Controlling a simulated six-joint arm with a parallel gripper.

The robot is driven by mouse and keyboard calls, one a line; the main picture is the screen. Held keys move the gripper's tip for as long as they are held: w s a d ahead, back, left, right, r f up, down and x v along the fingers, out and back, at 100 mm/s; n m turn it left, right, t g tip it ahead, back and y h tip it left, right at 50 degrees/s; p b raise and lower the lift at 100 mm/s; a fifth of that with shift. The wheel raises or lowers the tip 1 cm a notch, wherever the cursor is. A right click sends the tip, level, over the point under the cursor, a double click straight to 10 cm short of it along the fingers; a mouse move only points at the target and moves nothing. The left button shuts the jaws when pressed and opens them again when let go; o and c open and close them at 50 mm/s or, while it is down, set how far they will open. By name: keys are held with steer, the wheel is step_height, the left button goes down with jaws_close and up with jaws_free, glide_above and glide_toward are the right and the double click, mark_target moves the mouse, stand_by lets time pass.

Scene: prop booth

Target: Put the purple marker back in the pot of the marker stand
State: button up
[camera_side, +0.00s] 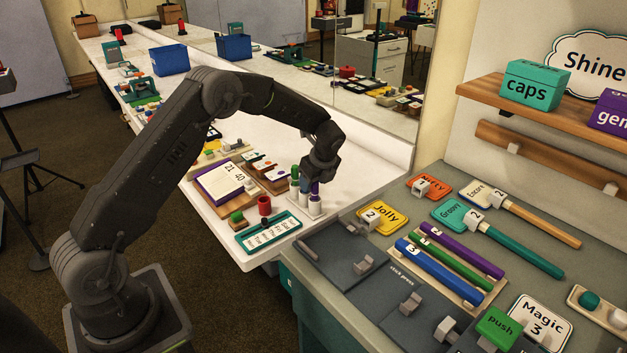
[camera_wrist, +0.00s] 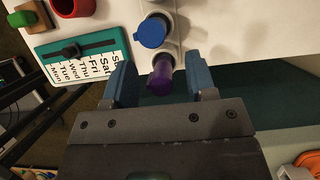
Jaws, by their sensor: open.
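The white marker stand (camera_side: 314,207) is on the white counter near its front edge; part of it also shows in the wrist view (camera_wrist: 182,28). The purple marker (camera_side: 315,188) stands upright in the stand's front pot, with its purple top (camera_wrist: 161,76) showing in the wrist view. A blue marker (camera_wrist: 152,32) and a green marker (camera_side: 294,173) stand behind it. My gripper (camera_side: 318,176) is open just above the purple marker. Its two blue fingers (camera_wrist: 161,82) are on either side of the marker, with gaps showing. The marker's lower end is hidden in the pot.
A teal weekday slider board (camera_side: 268,232) and a red cup (camera_side: 264,205) lie left of the stand. A book (camera_side: 226,183) is behind them. A grey bench with colored tubes (camera_side: 450,262) and name tags stands to the right. A mirror (camera_side: 375,60) rises behind the counter.

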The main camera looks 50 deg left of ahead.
steer(key=s+d+r+n+t+h, duration=0.1)
steer(key=s+d+r+n, duration=0.3)
steer(key=r, duration=0.6)
steer(key=s+d+r, duration=0.3)
steer(key=d+r, duration=0.2)
steer(key=r, duration=0.6)
steer(key=s+d+n+t+h, duration=0.1)
steer(key=s+d+n, duration=0.2)
steer(key=s, duration=0.5)
steer(key=s+d+r+n+t+h, duration=0.1)
steer(key=s+d+n+t, duration=0.1)
steer(key=s+n, duration=0.4)
steer(key=s+d+n+t+h, duration=0.1)
steer(key=s+d+n, duration=0.3)
steer(key=s, duration=0.7)
steer(key=shift+s+r+n+t, duration=0.2)
steer(key=shift+s+n+t, duration=0.1)
steer(key=shift+s+n, duration=0.15)
